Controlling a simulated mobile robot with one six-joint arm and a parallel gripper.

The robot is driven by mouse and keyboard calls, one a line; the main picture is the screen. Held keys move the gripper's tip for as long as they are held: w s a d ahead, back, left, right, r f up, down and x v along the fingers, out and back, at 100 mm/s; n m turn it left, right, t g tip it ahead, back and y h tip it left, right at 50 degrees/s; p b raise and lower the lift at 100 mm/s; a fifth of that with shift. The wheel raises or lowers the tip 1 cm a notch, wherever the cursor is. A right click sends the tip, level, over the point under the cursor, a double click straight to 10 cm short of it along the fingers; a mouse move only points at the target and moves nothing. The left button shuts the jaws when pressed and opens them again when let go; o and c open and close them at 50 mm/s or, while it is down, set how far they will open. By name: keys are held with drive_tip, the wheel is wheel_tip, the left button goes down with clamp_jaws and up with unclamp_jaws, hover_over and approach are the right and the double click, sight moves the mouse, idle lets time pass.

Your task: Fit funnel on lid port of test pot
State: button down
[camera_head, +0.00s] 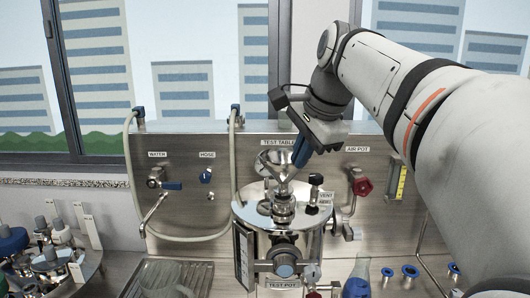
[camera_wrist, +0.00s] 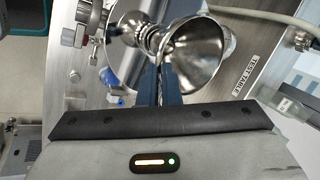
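The funnel (camera_head: 279,178) is shiny metal and stands above the lid of the test pot (camera_head: 262,218), in line with the lid port (camera_head: 283,208). In the wrist view the funnel (camera_wrist: 203,58) shows its wide mouth, and its narrow end points left toward metal fittings. My gripper (camera_head: 299,158) comes down from the upper right. In the wrist view its dark blue fingers (camera_wrist: 160,82) are close together at the funnel's rim, and seem shut on its wall. The funnel's lower end looks to meet the port, but I cannot tell whether it is fully seated.
A black-topped vent knob (camera_head: 315,181) stands on the lid just right of the port. A steel panel with a hose (camera_head: 131,165), a water tap (camera_head: 157,200) and a red valve (camera_head: 362,186) is behind. A flask (camera_head: 358,278) and several blue-capped fittings are at the right.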

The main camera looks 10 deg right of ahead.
drive_tip(key=shift+f, duration=0.6)
idle(1.9)
drive_tip(key=shift+r, duration=0.25)
idle(1.2)
drive_tip(key=shift+f+b, duration=0.3)
drive_tip(key=shift+f, duration=0.1)
idle(0.6)
drive_tip(key=shift+s, duration=0.1)
drive_tip(key=c, duration=1.2)
unclamp_jaws()
drive_tip(key=shift+c, duration=0.2)
drive_tip(key=shift+r, duration=0.1)
wheel_tip(320, 180, up, 8)
drive_tip(key=p, duration=0.7)
